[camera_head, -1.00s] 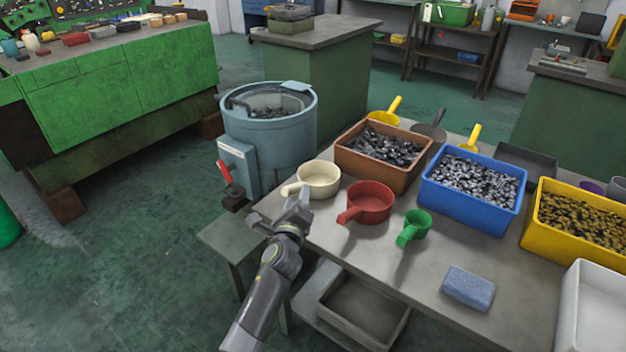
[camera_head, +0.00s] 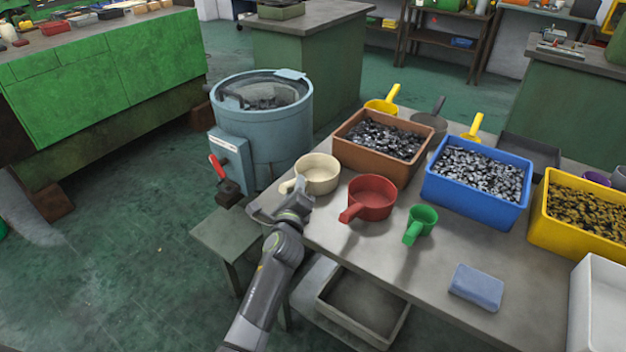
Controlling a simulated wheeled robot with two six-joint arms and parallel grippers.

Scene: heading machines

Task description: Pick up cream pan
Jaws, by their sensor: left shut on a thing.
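The cream pan (camera_head: 318,176) is upright at the left end of the grey work table, with its short handle (camera_head: 291,185) pointing left toward my arm. My left gripper (camera_head: 287,196) is at that handle, shut on it. The fingers partly hide the handle and the near side of the pan. I cannot tell whether the pan's base touches the table or is slightly above it. My right gripper is not in view.
A red pan (camera_head: 373,192) and a green scoop (camera_head: 424,217) stand to the right. Behind are brown (camera_head: 372,165), blue (camera_head: 470,200) and yellow (camera_head: 570,243) bins of metal parts. A blue tumbler machine (camera_head: 262,140) stands close behind left. A blue sponge (camera_head: 477,286) lies in front.

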